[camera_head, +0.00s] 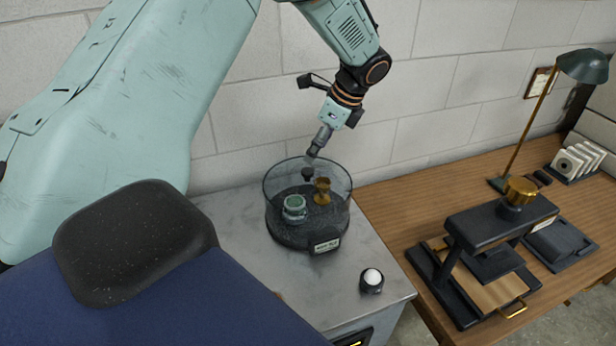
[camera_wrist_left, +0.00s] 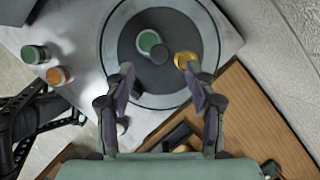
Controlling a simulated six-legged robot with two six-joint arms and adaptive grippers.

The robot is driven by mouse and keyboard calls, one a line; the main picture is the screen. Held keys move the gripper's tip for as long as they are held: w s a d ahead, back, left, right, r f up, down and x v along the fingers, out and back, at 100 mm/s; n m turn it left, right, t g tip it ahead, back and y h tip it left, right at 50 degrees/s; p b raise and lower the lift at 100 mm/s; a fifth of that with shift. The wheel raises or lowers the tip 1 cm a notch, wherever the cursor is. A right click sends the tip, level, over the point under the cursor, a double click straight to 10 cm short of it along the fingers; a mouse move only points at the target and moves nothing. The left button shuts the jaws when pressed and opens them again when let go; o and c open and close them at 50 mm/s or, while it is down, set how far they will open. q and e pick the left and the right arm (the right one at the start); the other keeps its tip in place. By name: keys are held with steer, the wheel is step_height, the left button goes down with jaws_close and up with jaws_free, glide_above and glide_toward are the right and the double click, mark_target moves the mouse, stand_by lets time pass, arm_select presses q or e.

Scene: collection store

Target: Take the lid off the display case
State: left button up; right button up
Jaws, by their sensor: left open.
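The display case (camera_head: 283,216) is a round clear case on a dark base, standing on a grey metal cabinet. Its clear lid has a dark knob (camera_head: 308,174) at the top middle, which also shows in the left wrist view (camera_wrist_left: 159,54). Inside are a green jar (camera_head: 294,207) and a brass cup (camera_head: 322,191). My left gripper (camera_head: 314,153) points down just above the knob. In the left wrist view its two fingers (camera_wrist_left: 159,72) are apart, with nothing between them. The knob lies ahead of the gap and partly covers the green jar. My right gripper cannot be made out.
A white egg-like object (camera_head: 372,277) in a dark holder stands at the cabinet's front right. A green jar (camera_wrist_left: 35,54) and an orange jar (camera_wrist_left: 59,76) stand beside the case. The wooden desk (camera_head: 400,200) at right holds a press (camera_head: 490,228) and a lamp (camera_head: 582,67). A block wall is behind.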

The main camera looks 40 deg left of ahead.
mark_target(309, 171)
arm_select(q)
steer(key=x, duration=0.2)
steer(key=p+x, duration=0.1)
steer(key=x, duration=0.1)
steer(key=d+x, duration=0.1)
steer(key=x, duration=0.1)
steer(key=shift+a+f, duration=0.1)
steer(key=shift+f, duration=0.15)
steer(key=shift+s+a+f+p, duration=0.2)
steer(key=shift+a+f+p, duration=0.1)
steer(key=shift+a+f, duration=0.2)
steer(key=shift+d, duration=0.1)
steer(key=shift+c, duration=0.3)
steer(key=shift+w+d, duration=0.2)
steer(key=c, duration=0.3)
steer(key=shift+s+a, duration=0.15)
steer(key=shift+a, duration=0.1)
steer(key=c, duration=0.8)
steer(key=shift+d, duration=0.15)
jaws_close()
steer(key=shift+w, duration=0.2)
